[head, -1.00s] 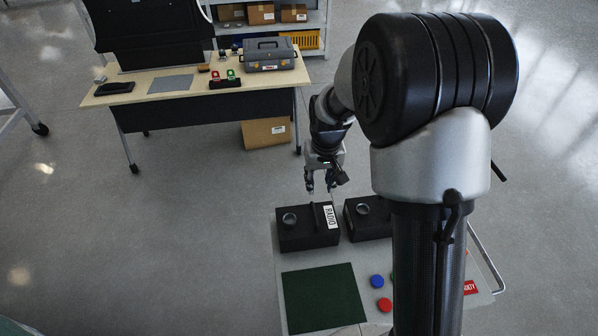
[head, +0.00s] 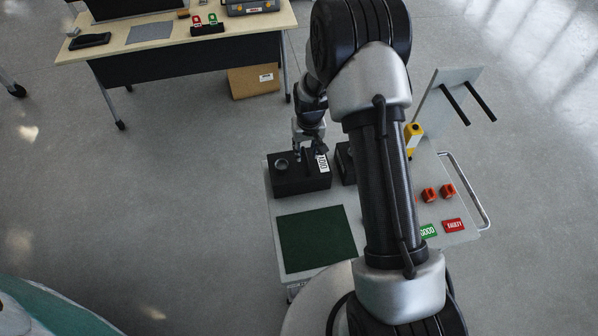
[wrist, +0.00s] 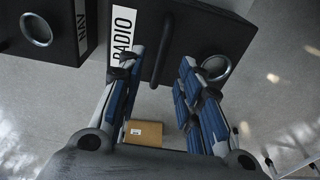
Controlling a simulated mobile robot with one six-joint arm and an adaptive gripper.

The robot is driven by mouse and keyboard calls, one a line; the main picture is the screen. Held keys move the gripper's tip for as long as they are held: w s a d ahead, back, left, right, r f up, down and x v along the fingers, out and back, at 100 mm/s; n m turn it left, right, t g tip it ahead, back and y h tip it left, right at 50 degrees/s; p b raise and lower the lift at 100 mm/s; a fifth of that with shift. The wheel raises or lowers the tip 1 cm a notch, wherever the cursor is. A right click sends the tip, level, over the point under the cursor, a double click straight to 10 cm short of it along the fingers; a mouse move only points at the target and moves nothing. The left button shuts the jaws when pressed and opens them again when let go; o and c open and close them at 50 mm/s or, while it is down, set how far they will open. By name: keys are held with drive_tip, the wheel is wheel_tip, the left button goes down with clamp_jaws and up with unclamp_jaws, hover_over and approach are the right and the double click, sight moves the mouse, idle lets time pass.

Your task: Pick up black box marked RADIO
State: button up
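The black box marked RADIO (head: 290,184) stands on the light grey cart top, with a white label and a round ring on its top. In the wrist view the RADIO box (wrist: 208,35) shows its label, its ring and a raised black bar handle. My gripper (head: 308,154) is over the box's top. In the wrist view my gripper (wrist: 161,62) is open, its blue-padded fingers on either side of the handle's near end. I cannot tell whether they touch it.
A second black box, apparently labelled NAV (wrist: 50,28), stands beside the RADIO box. A green mat (head: 316,239) lies in front. A GOOD card (head: 428,231), a FAULTY card (head: 454,226) and red-orange parts (head: 447,190) are at right. A table (head: 75,48) stands behind.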

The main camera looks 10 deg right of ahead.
sight(306, 156)
drive_tip(key=f, duration=0.5)
drive_tip(key=shift+w+b, duration=0.25)
drive_tip(key=shift+b, duration=0.05)
drive_tip(key=shift+c, duration=0.4)
clamp_jaws()
idle(0.3)
drive_tip(key=shift+r, duration=0.15)
